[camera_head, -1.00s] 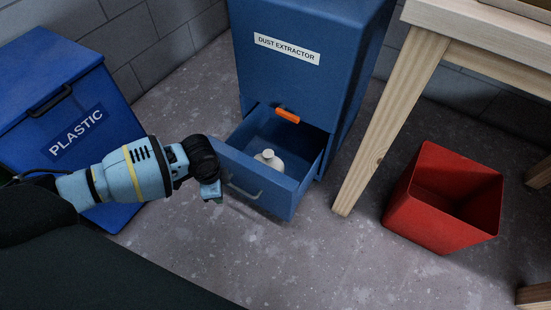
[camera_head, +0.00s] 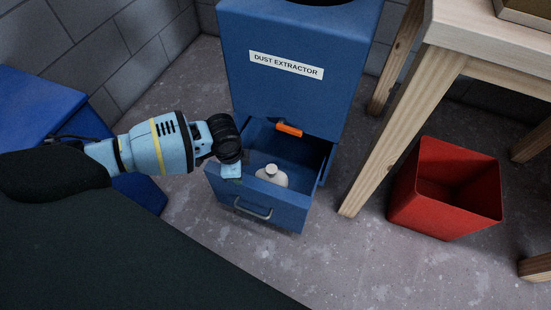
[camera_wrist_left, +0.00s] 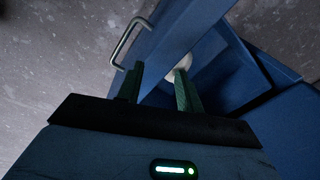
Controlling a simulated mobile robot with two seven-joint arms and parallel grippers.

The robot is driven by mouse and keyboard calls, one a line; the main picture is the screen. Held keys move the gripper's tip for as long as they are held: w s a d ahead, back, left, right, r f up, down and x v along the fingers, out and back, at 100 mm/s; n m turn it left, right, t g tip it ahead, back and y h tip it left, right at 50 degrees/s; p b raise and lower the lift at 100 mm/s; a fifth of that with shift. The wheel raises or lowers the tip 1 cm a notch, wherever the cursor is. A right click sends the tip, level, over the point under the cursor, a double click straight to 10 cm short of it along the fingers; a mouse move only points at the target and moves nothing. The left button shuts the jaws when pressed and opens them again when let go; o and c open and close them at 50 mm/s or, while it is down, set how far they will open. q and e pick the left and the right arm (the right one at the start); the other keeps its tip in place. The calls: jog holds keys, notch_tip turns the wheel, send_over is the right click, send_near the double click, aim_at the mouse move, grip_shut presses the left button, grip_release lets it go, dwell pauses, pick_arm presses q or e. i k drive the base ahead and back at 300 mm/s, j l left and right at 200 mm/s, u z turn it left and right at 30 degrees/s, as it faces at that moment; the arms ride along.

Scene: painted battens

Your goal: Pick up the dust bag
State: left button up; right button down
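The dust bag (camera_head: 271,176) is a pale, rounded bag with a short neck. It stands in the open drawer (camera_head: 262,209) of the blue dust extractor (camera_head: 292,95). In the left wrist view the bag (camera_wrist_left: 179,66) is partly hidden behind a finger. My left gripper (camera_head: 231,172) is over the drawer's left front corner, to the left of the bag. In the left wrist view its two green fingers (camera_wrist_left: 160,88) are apart with nothing held between them. The drawer front's top edge passes beyond them. My right gripper is not in view.
An orange latch (camera_head: 289,129) sits above the drawer opening. The drawer's metal handle (camera_head: 252,209) sticks out in front. A wooden table (camera_head: 402,120) and a red bin (camera_head: 447,190) stand to the right. Grey floor is clear in front.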

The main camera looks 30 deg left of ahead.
aim_at(271, 173)
jog(key=j+z, duration=0.25)
jog(key=j, duration=0.2)
jog(key=j+z, duration=0.3)
jog(key=j, duration=0.15)
jog(key=j+z, duration=0.3)
jog(key=i+l, duration=0.1)
